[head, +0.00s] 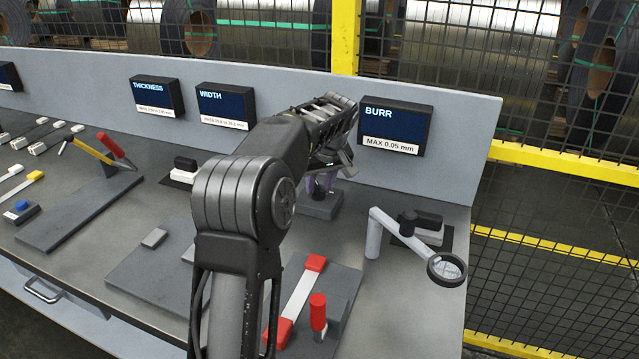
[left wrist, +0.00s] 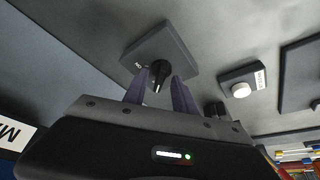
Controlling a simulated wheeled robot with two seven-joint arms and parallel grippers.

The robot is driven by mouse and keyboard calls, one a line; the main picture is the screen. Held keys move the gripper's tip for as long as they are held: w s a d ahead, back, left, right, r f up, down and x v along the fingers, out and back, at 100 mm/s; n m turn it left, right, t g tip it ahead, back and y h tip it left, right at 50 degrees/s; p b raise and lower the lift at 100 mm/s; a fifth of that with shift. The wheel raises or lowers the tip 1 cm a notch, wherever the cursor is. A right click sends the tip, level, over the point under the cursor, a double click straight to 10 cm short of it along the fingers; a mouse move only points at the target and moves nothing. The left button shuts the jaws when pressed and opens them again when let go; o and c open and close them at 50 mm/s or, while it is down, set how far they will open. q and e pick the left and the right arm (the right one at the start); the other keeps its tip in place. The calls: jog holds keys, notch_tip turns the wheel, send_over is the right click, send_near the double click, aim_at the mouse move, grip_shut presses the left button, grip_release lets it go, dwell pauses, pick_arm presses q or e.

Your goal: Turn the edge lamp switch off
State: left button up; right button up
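The switch is a black rotary knob (left wrist: 160,74) on a square grey box (left wrist: 165,46), with small white lettering at the box's edge that looks like "ON". A white mark shows on the knob. In the head view the grey box (head: 318,208) sits on the bench below the BURR display, and my arm and gripper hide the knob. My left gripper (head: 322,184) points down over this box. In the left wrist view its two purple fingers (left wrist: 160,93) are apart, one on each side of the knob. Contact is not clear. My right gripper is not in view.
A magnifier (head: 446,268) on a white arm stands to the right. A red-ended gauge plate (head: 305,295) lies in front. The display panel (head: 395,128) rises behind. A white button (left wrist: 241,90) on a grey box is near the knob in the left wrist view.

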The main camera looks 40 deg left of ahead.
pick_arm(q)
jog(key=v, duration=0.7)
jog(key=shift+r, duration=0.35)
jog(key=shift+s+d, duration=0.1)
jog(key=shift+d, duration=0.05)
dwell(0.3)
